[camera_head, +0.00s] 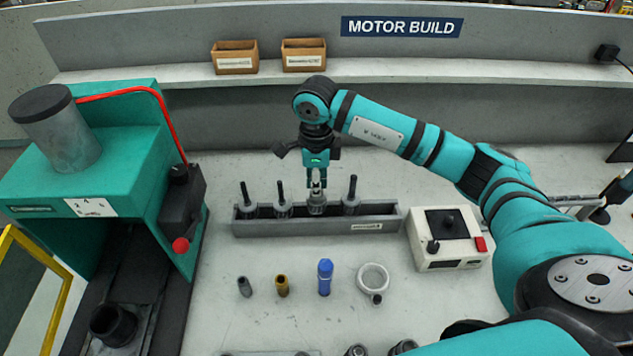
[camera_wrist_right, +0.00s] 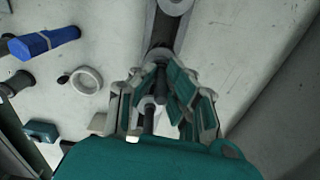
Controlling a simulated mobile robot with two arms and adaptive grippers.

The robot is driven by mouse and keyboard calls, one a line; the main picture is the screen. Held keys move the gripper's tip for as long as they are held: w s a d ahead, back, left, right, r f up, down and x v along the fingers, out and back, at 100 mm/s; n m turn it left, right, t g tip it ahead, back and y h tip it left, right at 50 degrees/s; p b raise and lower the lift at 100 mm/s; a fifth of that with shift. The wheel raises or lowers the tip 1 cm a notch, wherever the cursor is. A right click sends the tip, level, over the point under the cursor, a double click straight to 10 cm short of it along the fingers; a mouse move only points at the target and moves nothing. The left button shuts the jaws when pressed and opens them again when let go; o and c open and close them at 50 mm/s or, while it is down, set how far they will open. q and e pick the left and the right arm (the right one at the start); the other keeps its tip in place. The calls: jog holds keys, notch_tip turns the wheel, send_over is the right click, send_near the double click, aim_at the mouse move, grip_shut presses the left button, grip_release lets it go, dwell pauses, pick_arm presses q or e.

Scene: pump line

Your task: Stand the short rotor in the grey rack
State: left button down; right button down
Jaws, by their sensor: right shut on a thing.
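The grey rack (camera_head: 376,222) is a long trough in the middle of the bench in the head view. Several grey rotors with upright shafts stand along it, including a left one (camera_head: 249,207), one beside it (camera_head: 283,208) and a right one (camera_head: 351,205). My right gripper (camera_head: 316,184) points down over the rack and is shut on the shaft top of a rotor (camera_head: 317,207) between these. That rotor is upright, its lower end hidden by the rack wall, so I cannot tell whether it is seated. The wrist view shows my right fingers (camera_wrist_right: 165,95) around a shaft. My left gripper is out of view.
In front of the rack lie a dark cylinder (camera_head: 244,286), a brass piece (camera_head: 282,285), a blue cylinder (camera_head: 325,277) and a white ring (camera_head: 373,279). A control box (camera_head: 447,239) stands right of the rack. A teal press (camera_head: 120,170) stands at left.

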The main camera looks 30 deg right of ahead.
jog(key=shift+f+b, duration=0.55)
jog(key=shift+f, duration=0.2)
jog(key=c, duration=1.3)
grip_release()
jog(key=shift+o, duration=1.2)
jog(key=shift+r+p, duration=1.75)
jog(key=shift+r, duration=1.3)
